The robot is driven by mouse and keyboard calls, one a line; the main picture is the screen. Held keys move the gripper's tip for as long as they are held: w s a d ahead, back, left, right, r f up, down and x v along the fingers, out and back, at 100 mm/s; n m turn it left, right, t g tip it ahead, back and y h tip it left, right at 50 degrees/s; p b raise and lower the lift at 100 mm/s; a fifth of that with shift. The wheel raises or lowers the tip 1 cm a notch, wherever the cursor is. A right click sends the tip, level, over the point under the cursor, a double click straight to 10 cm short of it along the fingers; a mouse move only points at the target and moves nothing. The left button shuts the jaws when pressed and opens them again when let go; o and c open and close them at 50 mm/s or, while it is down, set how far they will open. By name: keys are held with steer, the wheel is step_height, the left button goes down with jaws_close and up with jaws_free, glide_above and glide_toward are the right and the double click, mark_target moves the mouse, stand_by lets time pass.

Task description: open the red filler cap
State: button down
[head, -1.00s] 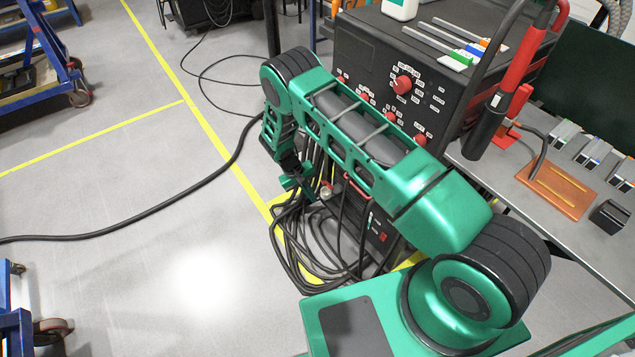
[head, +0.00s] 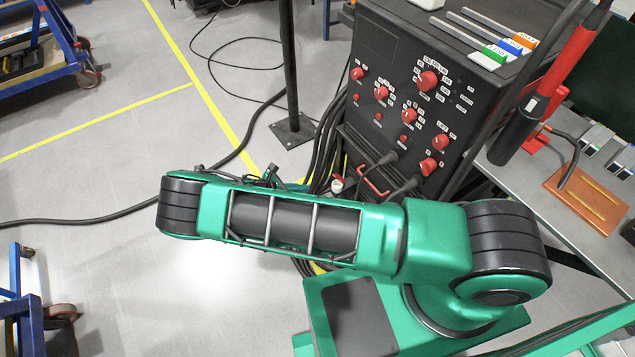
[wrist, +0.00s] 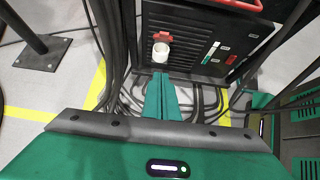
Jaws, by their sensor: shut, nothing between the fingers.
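A small red part (wrist: 163,37) shows on the front of the black cabinet in the wrist view, with a white round piece (wrist: 161,52) just below it. The red part looks like the filler cap's lid or mount; I cannot tell whether it is open. The pair is small in the head view, where the white piece (head: 337,185) shows just above my forearm. My gripper (wrist: 161,76) has its green fingers together and empty. Their tips appear just below the white piece; I cannot tell whether they touch it. My forearm hides the gripper in the head view.
The black cabinet (head: 385,55) carries several red knobs and a red handle (head: 373,186). Thick black cables (wrist: 112,55) hang left of the cap and lie below it. A dark post (head: 289,60) stands at the left. Open floor lies further left.

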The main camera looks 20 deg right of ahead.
mark_target(339, 178)
steer(key=w+d+f, duration=0.1)
steer(key=d, duration=0.4)
steer(key=w+d+f, duration=0.2)
steer(key=d, duration=0.4)
steer(key=shift+w+d+f, duration=0.15)
steer(key=shift+w+f, duration=0.1)
